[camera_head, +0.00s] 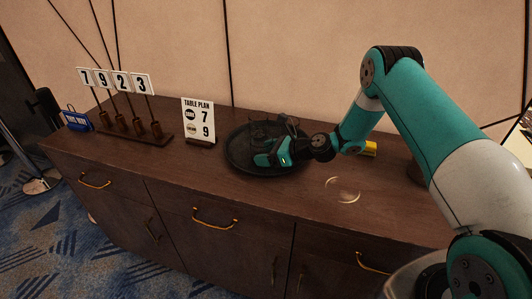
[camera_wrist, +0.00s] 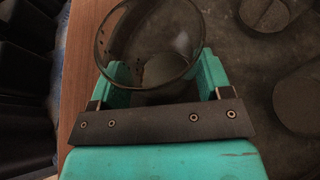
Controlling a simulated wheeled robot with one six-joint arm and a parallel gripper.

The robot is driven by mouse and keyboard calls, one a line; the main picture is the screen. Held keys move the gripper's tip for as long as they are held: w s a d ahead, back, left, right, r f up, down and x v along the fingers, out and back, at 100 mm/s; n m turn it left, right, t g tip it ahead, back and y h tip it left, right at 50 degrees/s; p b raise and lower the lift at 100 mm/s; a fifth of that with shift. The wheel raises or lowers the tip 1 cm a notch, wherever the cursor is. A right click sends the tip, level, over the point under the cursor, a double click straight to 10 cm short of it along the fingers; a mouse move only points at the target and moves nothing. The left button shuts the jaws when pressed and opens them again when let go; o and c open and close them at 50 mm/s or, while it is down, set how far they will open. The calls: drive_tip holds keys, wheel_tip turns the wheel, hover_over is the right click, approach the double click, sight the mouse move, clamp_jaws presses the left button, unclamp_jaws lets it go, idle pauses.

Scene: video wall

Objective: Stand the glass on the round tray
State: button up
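The round tray (camera_head: 236,160) is dark and lies on the wooden cabinet top in the head view. Its dark surface also shows at the right of the wrist view (camera_wrist: 240,60). The glass (camera_wrist: 150,40) is clear and dark-tinted; I look down into its round rim in the wrist view. My gripper (camera_head: 277,145) is low over the tray, its teal fingers (camera_wrist: 165,85) on both sides of the glass and apparently shut on it. In the head view the glass (camera_head: 260,130) is hard to make out against the tray. Whether its base touches the tray is hidden.
Dark round shapes (camera_wrist: 295,100) show on the tray's right in the wrist view. A table plan sign (camera_head: 199,118), a number stand (camera_head: 125,125) and a blue sign (camera_head: 77,120) stand left of the tray. A yellow object (camera_head: 369,149) and a pale ring (camera_head: 342,190) lie to the right.

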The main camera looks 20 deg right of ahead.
drive_tip(key=o, duration=0.4)
